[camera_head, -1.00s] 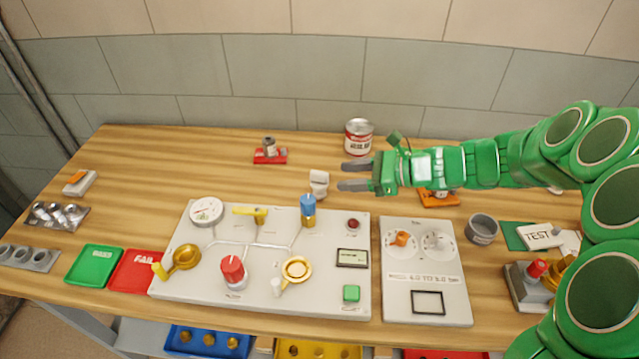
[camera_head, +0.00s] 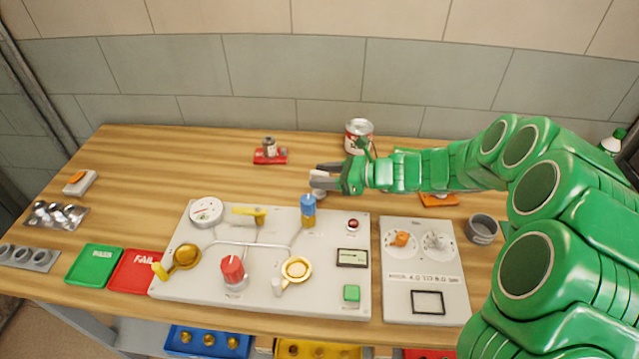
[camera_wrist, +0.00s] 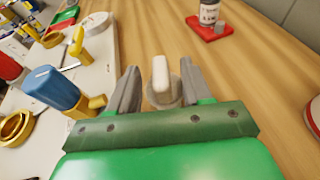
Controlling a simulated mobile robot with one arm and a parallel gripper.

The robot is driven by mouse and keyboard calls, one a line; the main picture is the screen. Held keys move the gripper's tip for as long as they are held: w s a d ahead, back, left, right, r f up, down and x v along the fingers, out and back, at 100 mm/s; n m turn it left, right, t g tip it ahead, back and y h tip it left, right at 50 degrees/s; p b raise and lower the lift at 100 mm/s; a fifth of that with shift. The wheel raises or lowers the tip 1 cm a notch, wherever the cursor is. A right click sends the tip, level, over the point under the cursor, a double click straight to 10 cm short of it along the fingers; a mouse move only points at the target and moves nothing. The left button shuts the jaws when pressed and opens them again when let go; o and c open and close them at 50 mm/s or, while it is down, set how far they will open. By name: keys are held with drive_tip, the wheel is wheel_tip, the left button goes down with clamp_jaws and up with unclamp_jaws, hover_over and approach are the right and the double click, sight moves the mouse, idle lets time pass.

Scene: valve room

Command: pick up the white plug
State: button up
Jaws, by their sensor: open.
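The white plug (camera_wrist: 161,74) stands upright on the wooden table, between the two open fingers of my gripper (camera_wrist: 158,88) in the wrist view. A gap shows on each side of it, so the fingers do not grip it. In the head view my gripper (camera_head: 328,176) is around the plug (camera_head: 318,180), just behind the blue-handled valve. The fingers partly hide the plug there.
The white valve panel (camera_head: 330,262) lies in front, with its blue handle (camera_head: 308,204) close to my gripper. A red-and-white can (camera_head: 358,132) stands behind. A red block with a small jar (camera_head: 270,152) is at the back left. The table's left rear is clear.

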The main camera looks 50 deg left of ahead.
sight(313, 176)
drive_tip(key=shift+x, duration=1.55)
drive_tip(key=shift+c, duration=0.3)
clamp_jaws()
drive_tip(key=shift+w+r, duration=0.1)
